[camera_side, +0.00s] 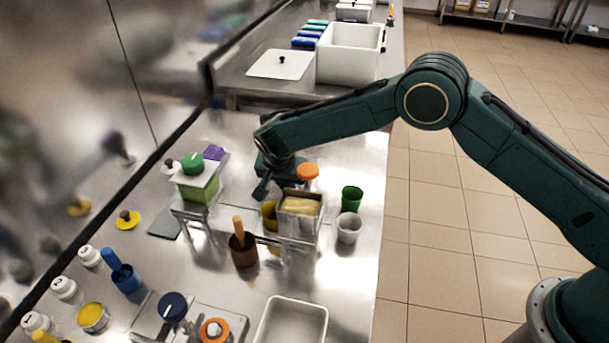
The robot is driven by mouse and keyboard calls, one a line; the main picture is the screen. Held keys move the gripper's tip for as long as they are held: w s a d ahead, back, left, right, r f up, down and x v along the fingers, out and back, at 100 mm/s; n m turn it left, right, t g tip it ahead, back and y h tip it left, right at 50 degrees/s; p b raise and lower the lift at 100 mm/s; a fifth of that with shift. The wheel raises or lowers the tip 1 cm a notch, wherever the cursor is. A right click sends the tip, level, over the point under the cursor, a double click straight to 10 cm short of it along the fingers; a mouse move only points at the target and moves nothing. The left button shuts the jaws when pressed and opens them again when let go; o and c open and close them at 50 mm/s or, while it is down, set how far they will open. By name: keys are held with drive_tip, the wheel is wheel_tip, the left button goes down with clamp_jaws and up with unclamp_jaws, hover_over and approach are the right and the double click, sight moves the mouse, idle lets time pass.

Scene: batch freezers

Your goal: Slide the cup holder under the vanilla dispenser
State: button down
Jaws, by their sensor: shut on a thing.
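A clear box with pale yellow contents, which looks like the vanilla dispenser (301,205), stands on the right end of a metal stand. A similar green-filled dispenser (198,187) with a white lid and green knob stands on the left end. A mustard-yellow cup-shaped thing (270,215), seemingly the cup holder, is just left of the vanilla dispenser and partly hidden. My gripper (263,190) points down directly above it, behind the stand's middle, and is shut on it, though the contact is hard to make out.
A green cup (352,198) and a white cup (348,228) stand to the right. A brown pot with a wooden handle (243,245) stands in front of the stand. An orange-topped container (307,172) is behind the vanilla dispenser. An empty tray (292,322) lies at the front.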

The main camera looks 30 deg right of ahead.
drive_tip(key=c, duration=1.3)
unclamp_jaws()
drive_tip(key=v, duration=1.4)
